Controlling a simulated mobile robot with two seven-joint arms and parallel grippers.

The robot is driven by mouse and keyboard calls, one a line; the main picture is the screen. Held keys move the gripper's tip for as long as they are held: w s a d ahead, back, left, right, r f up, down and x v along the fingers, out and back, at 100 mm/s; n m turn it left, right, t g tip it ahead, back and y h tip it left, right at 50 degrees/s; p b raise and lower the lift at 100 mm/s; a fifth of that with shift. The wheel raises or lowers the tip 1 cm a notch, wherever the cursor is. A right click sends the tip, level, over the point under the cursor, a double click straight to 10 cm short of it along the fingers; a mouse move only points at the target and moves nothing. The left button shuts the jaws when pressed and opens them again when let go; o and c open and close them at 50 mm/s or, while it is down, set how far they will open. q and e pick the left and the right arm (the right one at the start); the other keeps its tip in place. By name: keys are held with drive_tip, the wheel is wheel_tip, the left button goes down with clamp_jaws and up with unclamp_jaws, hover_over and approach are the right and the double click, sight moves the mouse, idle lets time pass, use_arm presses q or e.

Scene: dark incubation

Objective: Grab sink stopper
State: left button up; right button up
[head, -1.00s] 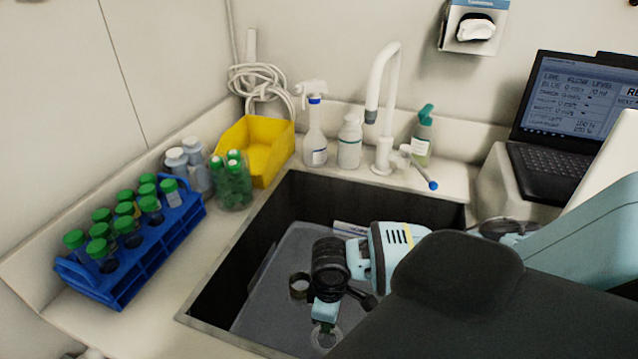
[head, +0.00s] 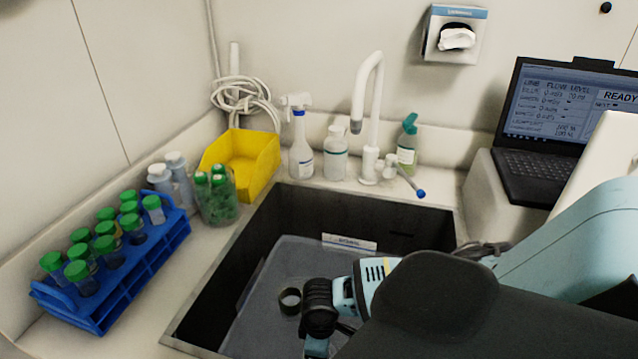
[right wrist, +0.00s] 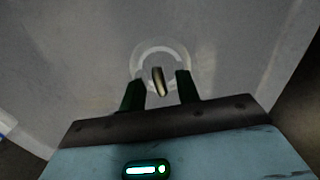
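The sink stopper (right wrist: 176,53) shows in the right wrist view as a pale, translucent round disc with a small upright tab (right wrist: 158,82) at its middle. It lies on a grey surface inside the sink (head: 215,290). My right gripper (right wrist: 159,80) is open, with one dark finger on each side of the tab and a visible gap to each. In the head view my right wrist reaches down into the sink; its fingertips and the stopper are cut off below the bottom edge. My left gripper is not in view.
The faucet (head: 368,120) and several bottles stand behind. A blue tube rack (head: 125,285) and yellow bin (head: 252,165) are left; a laptop (head: 545,165) is right.

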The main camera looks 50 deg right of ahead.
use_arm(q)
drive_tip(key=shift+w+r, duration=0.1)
use_arm(e)
clamp_jaws()
wheel_tip(320, 180, up, 9)
drive_tip(key=shift+f+p, duration=0.1)
drive_tip(key=shift+p, duration=0.5)
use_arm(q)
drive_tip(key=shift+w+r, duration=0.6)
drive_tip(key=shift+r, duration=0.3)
use_arm(e)
drive_tip(key=shift+r, duration=0.6)
